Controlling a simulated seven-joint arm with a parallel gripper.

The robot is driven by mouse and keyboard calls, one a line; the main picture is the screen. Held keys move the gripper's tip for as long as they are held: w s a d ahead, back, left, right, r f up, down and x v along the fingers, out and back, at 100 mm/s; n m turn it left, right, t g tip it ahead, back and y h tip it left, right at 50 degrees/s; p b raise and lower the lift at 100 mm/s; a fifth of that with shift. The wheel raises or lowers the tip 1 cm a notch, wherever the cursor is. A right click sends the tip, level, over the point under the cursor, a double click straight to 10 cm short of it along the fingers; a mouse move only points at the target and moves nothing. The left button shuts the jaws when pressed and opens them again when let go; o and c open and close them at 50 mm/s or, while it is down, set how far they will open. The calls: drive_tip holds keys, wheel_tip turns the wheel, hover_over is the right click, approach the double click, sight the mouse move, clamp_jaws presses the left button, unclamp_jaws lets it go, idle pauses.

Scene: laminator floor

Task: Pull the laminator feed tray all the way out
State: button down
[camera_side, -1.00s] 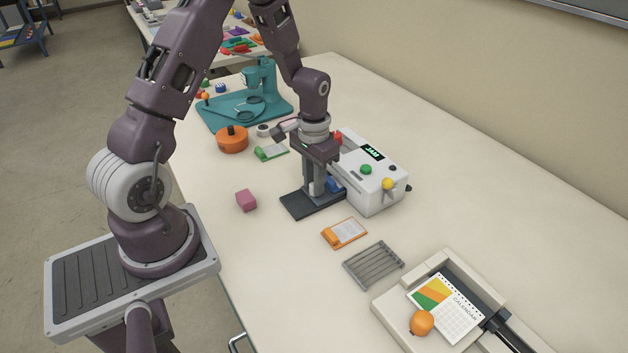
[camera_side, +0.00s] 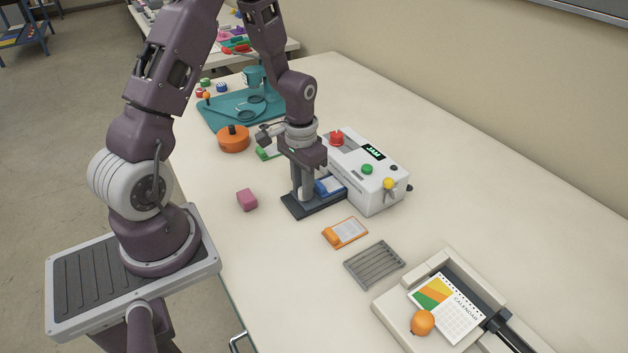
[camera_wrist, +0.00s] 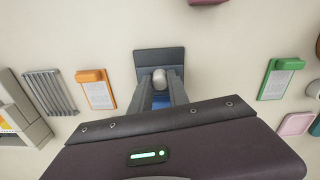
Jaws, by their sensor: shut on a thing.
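The feed tray (camera_side: 318,207) is a dark flat plate sticking out from the white laminator (camera_side: 370,178) in the side view. In the wrist view the tray (camera_wrist: 160,57) shows beyond the fingers. My gripper (camera_side: 303,197) is low over the tray's outer part. In the wrist view my gripper (camera_wrist: 160,84) has its fingers closed around a round grey knob (camera_wrist: 160,75) on the tray. A blue pad with white paper (camera_side: 330,186) lies between the fingers and the laminator, partly hidden. The laminator's screen (camera_side: 374,152) reads JAM.
A pink block (camera_side: 247,200) lies left of the tray. An orange clipboard (camera_side: 345,232), a grey rack (camera_side: 374,264) and a paper trimmer (camera_side: 447,263) lie nearer the camera. An orange round pot (camera_side: 233,139) stands behind. The table just left of the tray is clear.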

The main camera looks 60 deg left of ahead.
drive_tip(key=shift+s, duration=1.9)
drive_tip(key=c, duration=1.3)
unclamp_jaws()
drive_tip(key=shift+o, duration=0.2)
wheel_tip(320, 180, up, 7)
drive_tip(key=shift+r, duration=0.1)
